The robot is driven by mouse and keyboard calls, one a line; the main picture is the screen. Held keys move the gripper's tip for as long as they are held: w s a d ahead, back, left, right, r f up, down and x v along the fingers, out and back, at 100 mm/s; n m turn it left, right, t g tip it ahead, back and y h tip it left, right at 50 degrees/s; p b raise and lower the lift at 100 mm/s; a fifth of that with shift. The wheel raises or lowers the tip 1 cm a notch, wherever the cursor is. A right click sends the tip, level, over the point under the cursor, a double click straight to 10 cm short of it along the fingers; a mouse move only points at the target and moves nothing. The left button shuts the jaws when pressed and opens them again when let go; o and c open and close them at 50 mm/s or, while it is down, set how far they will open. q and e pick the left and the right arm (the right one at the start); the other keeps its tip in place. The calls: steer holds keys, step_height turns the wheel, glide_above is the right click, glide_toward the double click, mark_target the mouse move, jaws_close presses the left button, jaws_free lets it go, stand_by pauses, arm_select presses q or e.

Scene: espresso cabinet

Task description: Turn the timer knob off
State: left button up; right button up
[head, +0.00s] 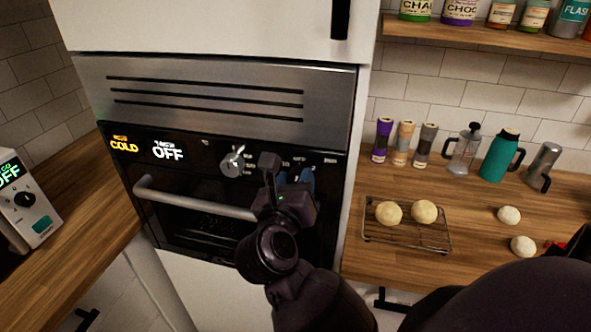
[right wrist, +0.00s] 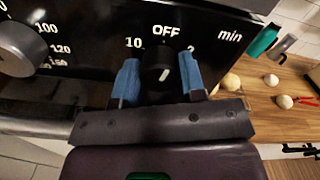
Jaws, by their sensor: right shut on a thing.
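The timer knob (right wrist: 157,62) is a black dial with a white pointer line on the dark oven panel. In the right wrist view it sits between the two blue fingertips of my right gripper (right wrist: 160,82), which is shut on it. The OFF label (right wrist: 166,31) is just above the knob, with 10 to its left and "min" further right. The white line is short and slightly tilted; I cannot tell exactly which mark it points to. In the head view my right gripper (head: 294,180) is at the panel's right part and hides most of the knob.
The silver temperature knob (head: 232,162) is left of my gripper. The oven display (head: 168,150) reads COLD and OFF. The oven handle (head: 190,200) juts out below. Right of the oven, a counter holds a wire rack (head: 408,240) with dough balls, jars and a teal flask (head: 498,157).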

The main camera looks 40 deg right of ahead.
steer(key=shift+n+p, duration=0.35)
steer(key=shift+n, duration=0.55)
arm_select(q)
steer(key=shift+s, duration=0.4)
arm_select(e)
steer(key=shift+n, duration=0.3)
steer(key=o, duration=0.9)
steer(key=shift+a, duration=0.1)
